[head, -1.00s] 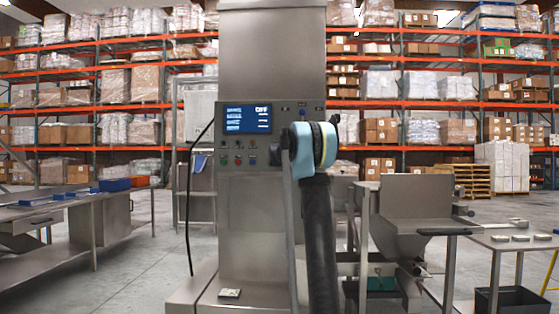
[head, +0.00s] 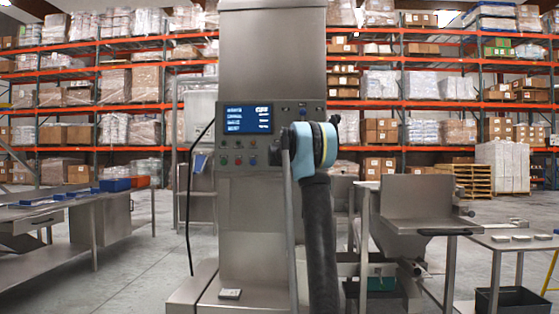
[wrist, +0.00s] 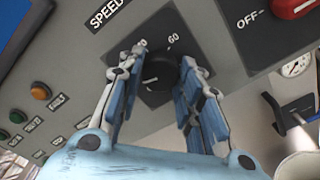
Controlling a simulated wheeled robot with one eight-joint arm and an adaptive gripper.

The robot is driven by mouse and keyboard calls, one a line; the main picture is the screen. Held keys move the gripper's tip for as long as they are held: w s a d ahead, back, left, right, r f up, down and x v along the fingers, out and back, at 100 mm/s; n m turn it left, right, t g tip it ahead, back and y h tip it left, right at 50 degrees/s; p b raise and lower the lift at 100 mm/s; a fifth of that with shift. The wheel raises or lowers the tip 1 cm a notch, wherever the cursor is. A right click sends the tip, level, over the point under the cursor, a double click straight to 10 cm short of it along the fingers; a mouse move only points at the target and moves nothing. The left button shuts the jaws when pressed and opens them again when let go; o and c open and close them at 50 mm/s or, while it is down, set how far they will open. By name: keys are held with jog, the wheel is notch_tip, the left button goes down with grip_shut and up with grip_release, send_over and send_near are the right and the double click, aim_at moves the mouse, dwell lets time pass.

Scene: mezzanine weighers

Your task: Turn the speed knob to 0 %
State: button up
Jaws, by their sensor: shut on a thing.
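The speed knob (wrist: 160,72) is a round black knob on the grey control panel, seen in the wrist view below a "SPEED" label. My gripper (wrist: 158,85) has its two blue-padded fingers on either side of the knob and is shut on it. The number 60 shows on the scale beside the knob; the other marks and the knob's pointer are hidden or too small to read. In the head view the panel (head: 228,159) is visible, but my arm hides the knob and the fingertips.
A red switch handle (wrist: 292,8) beside an "OFF" label sits right of the knob. Orange and green buttons (wrist: 40,91) lie to the left. A blue lit screen (head: 248,119) is on the panel. Steel tables stand on both sides.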

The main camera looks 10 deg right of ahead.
jog(key=shift+f+n, duration=0.1)
jog(key=shift+n, duration=4.8)
jog(key=o, duration=1.1)
jog(key=shift+w, duration=0.1)
jog(key=shift+v, duration=5.95)
